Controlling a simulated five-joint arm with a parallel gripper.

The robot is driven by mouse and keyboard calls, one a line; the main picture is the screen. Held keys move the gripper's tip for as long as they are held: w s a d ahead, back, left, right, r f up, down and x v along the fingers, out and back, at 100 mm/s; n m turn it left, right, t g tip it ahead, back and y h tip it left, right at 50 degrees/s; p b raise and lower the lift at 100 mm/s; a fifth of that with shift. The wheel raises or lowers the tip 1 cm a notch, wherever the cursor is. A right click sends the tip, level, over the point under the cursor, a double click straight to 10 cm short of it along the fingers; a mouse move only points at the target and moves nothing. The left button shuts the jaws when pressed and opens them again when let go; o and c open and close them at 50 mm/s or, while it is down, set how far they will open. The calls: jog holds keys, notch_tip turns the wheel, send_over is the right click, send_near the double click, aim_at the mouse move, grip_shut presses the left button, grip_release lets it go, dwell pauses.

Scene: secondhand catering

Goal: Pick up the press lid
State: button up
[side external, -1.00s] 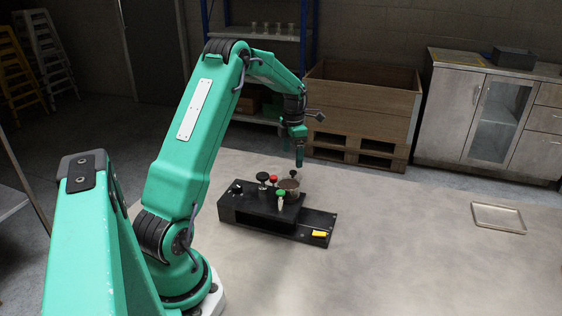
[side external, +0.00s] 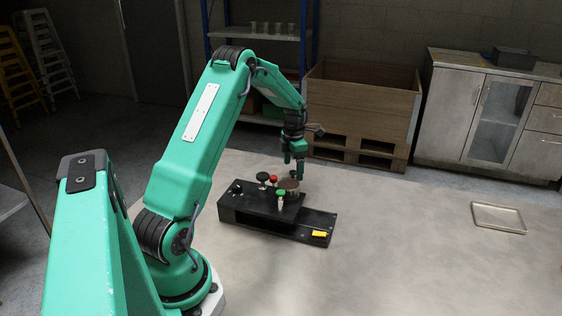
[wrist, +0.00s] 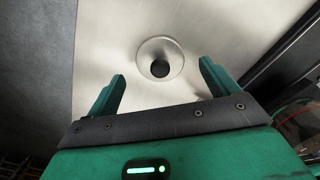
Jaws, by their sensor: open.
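The press lid (wrist: 172,52) is a round, pale metal disc with a dark knob at its centre. In the wrist view it lies on the pale tabletop (wrist: 110,35), ahead of and between my two fingers. My gripper (side external: 293,168) is open and empty, pointing down just behind the black bench device (side external: 313,222). Its two green fingertips also show in the wrist view (wrist: 161,74), apart from each other. In the side view the lid is mostly hidden behind my fingers and the brownish round cup (side external: 288,184) on the device.
The device carries a black knob (side external: 262,177), a red knob (side external: 273,180) and a green knob (side external: 280,192) close to my gripper. A shallow tray (side external: 498,217) lies at the far right. The tabletop between is clear. A wooden crate (side external: 362,100) stands behind.

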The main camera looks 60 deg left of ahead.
aim_at(293, 175)
jog(key=shift+f, duration=1.45)
jog(key=c, duration=1.1)
